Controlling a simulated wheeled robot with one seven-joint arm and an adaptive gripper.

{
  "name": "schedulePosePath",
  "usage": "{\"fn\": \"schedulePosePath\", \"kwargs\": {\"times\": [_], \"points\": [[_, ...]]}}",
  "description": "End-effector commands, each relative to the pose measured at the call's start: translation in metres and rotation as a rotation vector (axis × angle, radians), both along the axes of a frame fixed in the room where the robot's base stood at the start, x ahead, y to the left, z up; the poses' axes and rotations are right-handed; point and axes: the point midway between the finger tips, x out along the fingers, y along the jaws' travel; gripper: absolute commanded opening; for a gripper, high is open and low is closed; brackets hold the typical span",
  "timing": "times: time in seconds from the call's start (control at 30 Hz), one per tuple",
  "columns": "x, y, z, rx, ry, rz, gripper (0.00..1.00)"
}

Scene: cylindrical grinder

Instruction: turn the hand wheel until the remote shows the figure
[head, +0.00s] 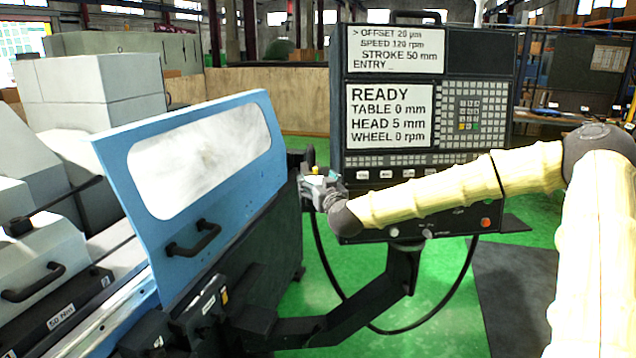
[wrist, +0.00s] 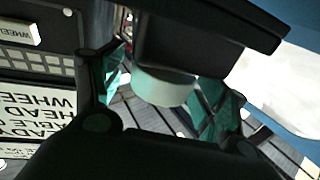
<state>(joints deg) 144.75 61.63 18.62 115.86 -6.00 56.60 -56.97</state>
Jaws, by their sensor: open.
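The control panel (head: 425,110) stands right of the blue machine door. Its upper screen (head: 396,49) reads OFFSET 20 µm, SPEED 120 rpm, STROKE 50 mm and an empty ENTRY. Its lower screen (head: 389,115) reads READY, TABLE 0 mm, HEAD 5 mm, WHEEL 0 rpm. My gripper (head: 317,188) is at the panel's left edge, by a small dark unit (head: 309,157). In the wrist view, my gripper (wrist: 163,90) is open, its green-padded fingers either side of a pale round piece (wrist: 163,88) under a dark housing (wrist: 190,45). I cannot tell whether this piece is the hand wheel, nor whether the fingers touch it.
The blue door (head: 200,240) with its window and black handle (head: 193,240) is close left of my gripper. A dark support arm (head: 390,290) and a hanging cable (head: 325,265) are below the panel. Green floor (head: 430,310) shows around them.

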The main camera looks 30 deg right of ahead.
Motion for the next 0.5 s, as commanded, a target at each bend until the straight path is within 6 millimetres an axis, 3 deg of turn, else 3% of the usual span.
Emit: {"fn": "schedulePosePath", "kwargs": {"times": [0.17,0.4,0.5], "points": [[-0.0001,0.0001,0.0,0.0,0.0,0.0,0.72],[-0.0003,0.0001,0.0,0.0,0.0,0.0,0.28],[-0.0003,0.0,0.0,0.0,0.0,0.0,0.28]]}}
